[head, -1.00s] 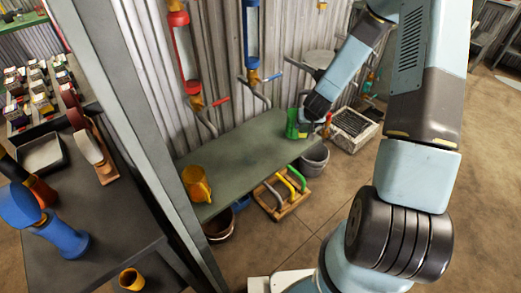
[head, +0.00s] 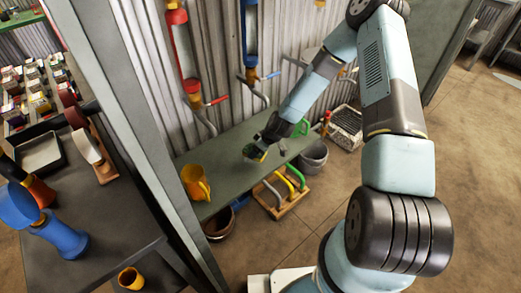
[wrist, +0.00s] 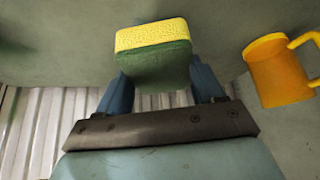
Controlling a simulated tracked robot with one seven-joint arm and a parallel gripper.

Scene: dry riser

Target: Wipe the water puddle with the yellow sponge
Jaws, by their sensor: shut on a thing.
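The yellow sponge (wrist: 152,35), with a dark green side, is held between the fingers of my gripper (head: 259,149). In the head view the sponge (head: 252,153) is a small yellow-green patch at the fingertips, over the middle of the green-grey bench (head: 226,172). I cannot tell whether it touches the bench top. My gripper is shut on the sponge. No water puddle can be clearly made out on the bench in either view.
A yellow mug (head: 195,182) stands on the bench's left part and shows at the right of the wrist view (wrist: 278,72). A green mug (head: 301,127) is at the far right end. Red (head: 179,50) and blue (head: 249,40) dispensers hang on the corrugated wall behind.

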